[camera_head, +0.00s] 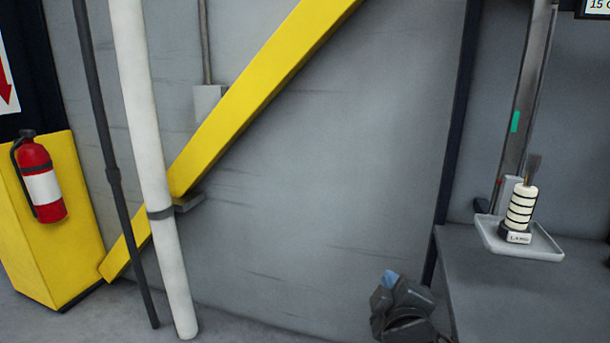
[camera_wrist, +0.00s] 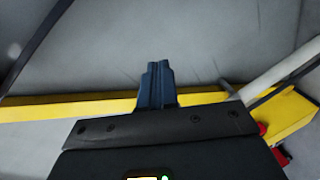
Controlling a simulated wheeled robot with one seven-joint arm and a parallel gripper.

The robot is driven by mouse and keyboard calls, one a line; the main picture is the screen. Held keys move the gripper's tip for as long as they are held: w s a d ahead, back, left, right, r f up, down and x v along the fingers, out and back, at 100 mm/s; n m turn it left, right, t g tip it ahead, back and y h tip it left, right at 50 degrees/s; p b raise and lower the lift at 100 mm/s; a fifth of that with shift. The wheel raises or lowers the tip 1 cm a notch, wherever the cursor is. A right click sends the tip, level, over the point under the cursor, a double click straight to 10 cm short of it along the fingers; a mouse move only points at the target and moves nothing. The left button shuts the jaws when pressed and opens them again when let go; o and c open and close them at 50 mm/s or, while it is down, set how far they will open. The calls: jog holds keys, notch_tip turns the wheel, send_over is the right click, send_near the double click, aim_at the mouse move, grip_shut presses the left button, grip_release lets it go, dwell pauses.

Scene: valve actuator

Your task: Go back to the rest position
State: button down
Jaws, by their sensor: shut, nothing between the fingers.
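My gripper (camera_wrist: 159,66) shows in the wrist view. Its two dark blue fingers are together, with nothing held between them. In the wrist view the fingers stand in front of the grey wall and the yellow beam (camera_wrist: 60,107), apart from any object. In the head view, a dark grey part with a blue patch (camera_head: 400,305) shows at the bottom, left of the table; I cannot tell its finger state there.
A grey table (camera_head: 520,300) at the right bears a white tray (camera_head: 552,250) with a ribbed white-and-black device (camera_head: 520,210). A yellow diagonal beam (camera_head: 260,95), a white pipe (camera_head: 150,150) and a fire extinguisher (camera_head: 40,180) stand at the left.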

jog(key=s+d+f+m+y, duration=0.1)
jog(key=s+f, duration=0.3)
jog(key=s, duration=0.5)
jog(key=s+d+f+m+y, duration=0.15)
jog(key=s+f, duration=0.25)
jog(key=s, duration=0.4)
jog(key=s+f+m, duration=0.2)
jog(key=s+f, duration=0.2)
jog(key=s, duration=0.5)
jog(key=s+d+r+m, duration=0.1)
jog(key=s+r+m, duration=0.2)
jog(key=s, duration=0.7)
jog(key=s+d+r+m, duration=0.2)
jog(key=s+r, duration=0.3)
jog(key=s, duration=0.6)
jog(key=shift+s+d+r+m+g, duration=0.3)
jog(key=shift+m+g, duration=0.1)
jog(key=shift+m, duration=0.35)
